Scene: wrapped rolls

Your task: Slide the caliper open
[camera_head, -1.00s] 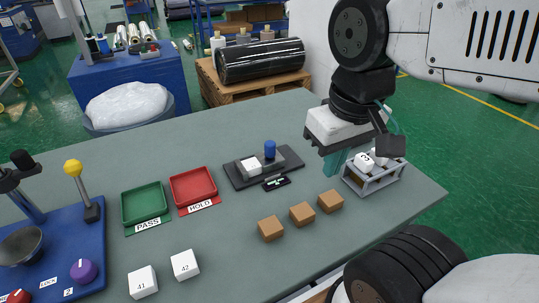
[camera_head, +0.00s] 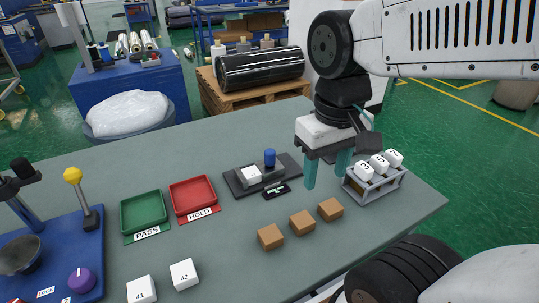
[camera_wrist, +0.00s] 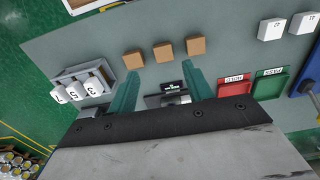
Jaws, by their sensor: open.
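The caliper fixture is a dark flat base (camera_head: 235,186) with a white block (camera_head: 251,174) and an upright blue knob (camera_head: 270,157). A small black display (camera_head: 276,192) lies at its front edge. My gripper (camera_head: 327,182) is open and empty above the table, right of the fixture and left of the grey rack. In the wrist view my gripper (camera_wrist: 164,78) has its two teal fingers spread, with the display (camera_wrist: 170,86) between them in the picture. The fixture is mostly hidden there behind my gripper body.
A grey rack (camera_head: 372,191) with white blocks marked 3, 5 and 7 stands near the right edge. Three brown cubes (camera_head: 302,222) lie in front. Green (camera_head: 144,227) and red (camera_head: 194,207) trays, white cubes and a blue control panel (camera_head: 83,250) are to the left.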

